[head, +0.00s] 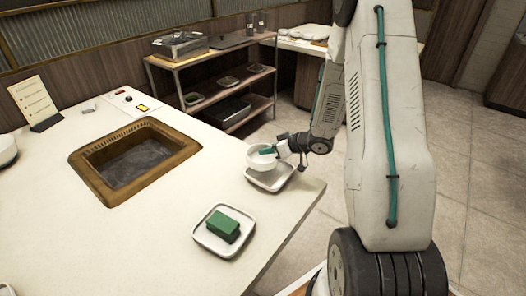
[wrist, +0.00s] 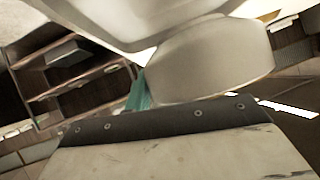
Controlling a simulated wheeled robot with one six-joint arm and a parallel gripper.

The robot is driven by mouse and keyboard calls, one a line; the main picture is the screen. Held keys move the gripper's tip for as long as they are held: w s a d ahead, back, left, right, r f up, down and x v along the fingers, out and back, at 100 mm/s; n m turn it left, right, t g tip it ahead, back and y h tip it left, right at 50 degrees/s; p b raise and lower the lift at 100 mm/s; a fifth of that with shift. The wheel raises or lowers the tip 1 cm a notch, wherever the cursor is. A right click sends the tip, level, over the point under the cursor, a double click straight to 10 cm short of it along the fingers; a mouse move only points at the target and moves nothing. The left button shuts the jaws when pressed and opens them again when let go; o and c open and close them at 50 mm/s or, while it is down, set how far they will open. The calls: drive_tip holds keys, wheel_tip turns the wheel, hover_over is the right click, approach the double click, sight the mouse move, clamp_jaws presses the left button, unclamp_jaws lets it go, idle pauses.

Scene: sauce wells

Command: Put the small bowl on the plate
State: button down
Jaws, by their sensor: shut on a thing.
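The small white bowl (head: 258,158) is held at its right side by my gripper (head: 270,150), with a teal finger reaching over its rim. In the head view the bowl appears just above the white square plate (head: 268,180) near the table's right corner. I cannot tell whether the bowl touches the plate. In the wrist view the pale bowl (wrist: 200,60) fills the upper middle, and a teal finger (wrist: 138,92) of my gripper shows at its left. The plate cannot be clearly made out in the wrist view.
Another white square plate (head: 214,244) with a green block (head: 222,228) lies nearer on the table. A brown-framed sunken well (head: 82,158) is to the left. A menu card (head: 36,102) stands at the far left. A shelf rack (head: 215,85) stands behind the table.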

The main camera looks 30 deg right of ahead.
drive_tip(key=shift+d+f, duration=0.15)
drive_tip(key=shift+f, duration=0.35)
drive_tip(key=shift+f, duration=0.15)
drive_tip(key=c, duration=1.2)
unclamp_jaws()
